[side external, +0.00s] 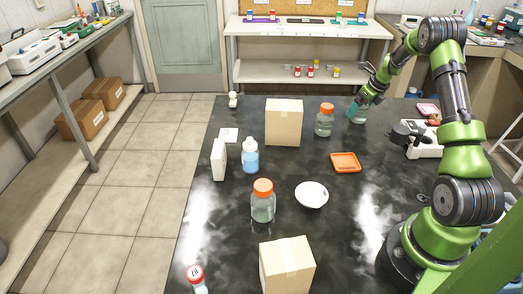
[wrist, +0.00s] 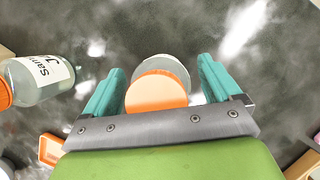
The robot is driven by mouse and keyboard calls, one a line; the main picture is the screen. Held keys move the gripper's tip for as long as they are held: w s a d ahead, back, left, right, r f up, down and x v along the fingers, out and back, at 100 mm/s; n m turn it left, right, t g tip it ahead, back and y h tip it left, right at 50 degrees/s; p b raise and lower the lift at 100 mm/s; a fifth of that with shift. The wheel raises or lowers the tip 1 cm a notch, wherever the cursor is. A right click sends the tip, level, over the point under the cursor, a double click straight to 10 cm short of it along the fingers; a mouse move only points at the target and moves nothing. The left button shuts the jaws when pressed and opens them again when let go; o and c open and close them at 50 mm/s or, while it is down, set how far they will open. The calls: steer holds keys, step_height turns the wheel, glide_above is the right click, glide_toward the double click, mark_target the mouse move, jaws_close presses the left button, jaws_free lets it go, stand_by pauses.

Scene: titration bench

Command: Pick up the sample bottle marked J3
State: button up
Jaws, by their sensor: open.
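My gripper (side external: 366,98) is at the far right part of the black bench, low over a clear bottle (side external: 357,117). In the wrist view its teal fingers (wrist: 161,72) are open, one on each side of the bottle's orange cap (wrist: 157,92). I cannot tell whether they touch it. No marking shows on this bottle. A second orange-capped bottle (side external: 324,122) stands to its left. In the wrist view a labelled bottle (wrist: 42,78) reads "Sam…" and "J…"; the digit is not readable. A third orange-capped bottle (side external: 263,204) stands nearer the camera, its marking unseen.
Cardboard boxes (side external: 284,122) (side external: 287,266), a blue-liquid bottle (side external: 250,158), a white bowl (side external: 312,194) and an orange tray (side external: 345,162) stand on the bench. A white instrument (side external: 422,141) is at the right. A red-capped bottle (side external: 197,280) is at the front.

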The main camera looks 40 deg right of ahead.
steer(key=shift+c, duration=0.3)
steer(key=c, duration=1.3)
